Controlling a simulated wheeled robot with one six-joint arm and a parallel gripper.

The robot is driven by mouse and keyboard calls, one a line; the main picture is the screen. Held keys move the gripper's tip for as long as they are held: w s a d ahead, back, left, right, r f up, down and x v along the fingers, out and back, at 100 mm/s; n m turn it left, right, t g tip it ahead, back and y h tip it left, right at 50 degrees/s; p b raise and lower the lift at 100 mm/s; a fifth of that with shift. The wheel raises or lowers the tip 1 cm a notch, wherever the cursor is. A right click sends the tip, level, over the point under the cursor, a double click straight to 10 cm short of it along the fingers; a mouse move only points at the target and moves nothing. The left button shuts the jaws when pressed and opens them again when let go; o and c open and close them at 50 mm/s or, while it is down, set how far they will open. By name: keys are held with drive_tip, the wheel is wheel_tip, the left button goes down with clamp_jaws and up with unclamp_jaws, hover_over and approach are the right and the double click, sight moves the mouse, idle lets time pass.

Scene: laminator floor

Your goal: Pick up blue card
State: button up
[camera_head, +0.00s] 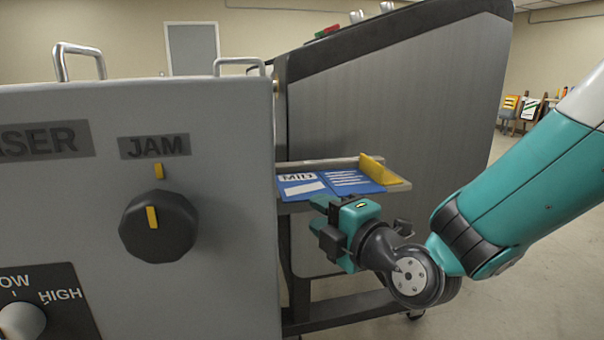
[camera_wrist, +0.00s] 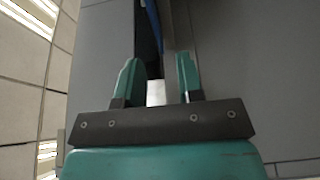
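Flat blue card (camera_head: 356,184) with white lines lies on a small tray (camera_head: 395,186) on the side of the big grey machine, in the head view. A second blue piece (camera_head: 300,189) with a white patch lies beside it, by the word MID; I cannot tell if both are one card. My gripper (camera_head: 318,212) is just below and in front of the tray's near edge, pointing left. In the wrist view my gripper (camera_wrist: 158,75) has its two fingers apart with no card held between them. A thin blue edge (camera_wrist: 154,20) shows beyond the fingertips.
A yellow guide (camera_head: 372,168) stands at the tray's right end. A grey panel (camera_head: 210,270) with a black JAM knob (camera_head: 158,225) fills the left. The large machine (camera_head: 400,110) rises behind the tray. Open floor lies to the right.

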sight(302, 200)
drive_tip(key=p+x, duration=0.3)
drive_tip(key=x, duration=0.2)
drive_tip(key=shift+w+r, duration=0.1)
drive_tip(key=shift+w, duration=0.05)
clamp_jaws()
